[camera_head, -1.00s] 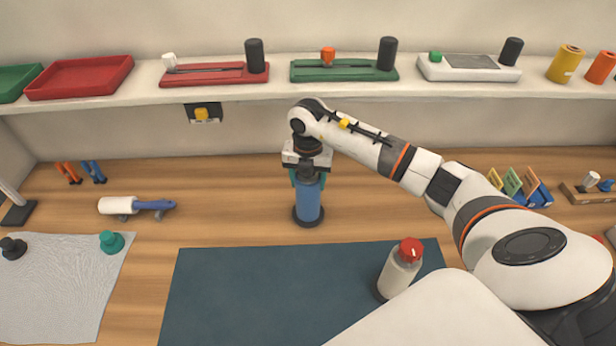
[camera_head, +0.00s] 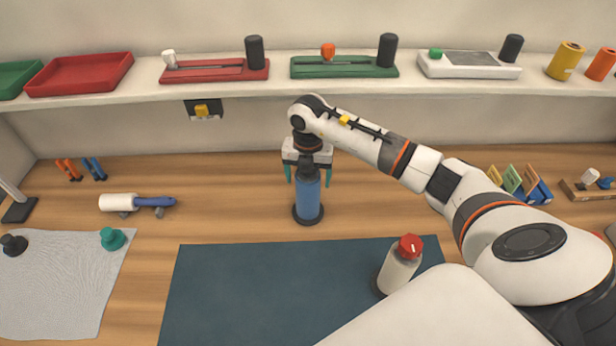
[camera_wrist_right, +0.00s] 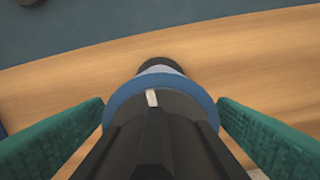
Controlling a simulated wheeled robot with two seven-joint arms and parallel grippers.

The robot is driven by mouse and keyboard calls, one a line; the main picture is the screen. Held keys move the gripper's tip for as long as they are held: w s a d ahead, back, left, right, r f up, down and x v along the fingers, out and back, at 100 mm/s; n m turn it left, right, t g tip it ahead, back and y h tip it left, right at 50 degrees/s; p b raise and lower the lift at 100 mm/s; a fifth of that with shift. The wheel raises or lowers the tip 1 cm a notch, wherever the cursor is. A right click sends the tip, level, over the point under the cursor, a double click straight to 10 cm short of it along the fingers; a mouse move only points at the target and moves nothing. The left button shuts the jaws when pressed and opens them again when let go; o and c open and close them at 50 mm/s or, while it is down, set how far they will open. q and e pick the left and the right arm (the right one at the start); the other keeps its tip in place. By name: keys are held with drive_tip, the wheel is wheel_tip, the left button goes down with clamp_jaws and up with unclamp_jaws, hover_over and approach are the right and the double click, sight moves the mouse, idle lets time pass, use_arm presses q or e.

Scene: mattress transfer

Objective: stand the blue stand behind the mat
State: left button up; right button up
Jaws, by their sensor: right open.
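The blue stand (camera_head: 308,200) is a blue cylinder with a dark base and a dark top. It stands upright on the wooden table, just behind the dark blue mat (camera_head: 270,290). My right gripper (camera_head: 308,182) is open, its two teal fingers on either side of the stand's dark upper part. In the right wrist view the stand's blue rim (camera_wrist_right: 152,84) and dark top lie between the fingers, with gaps on both sides. My left gripper is not in view.
A white bottle with a red cap (camera_head: 400,265) stands on the mat's right part. A shelf (camera_head: 280,92) with several devices runs across the back above the table.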

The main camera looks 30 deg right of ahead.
wheel_tip(320, 180, up, 11)
drive_tip(key=b, duration=0.3)
drive_tip(key=shift+f+b, duration=0.2)
drive_tip(key=shift+b, duration=0.15)
drive_tip(key=shift+r, duration=0.5)
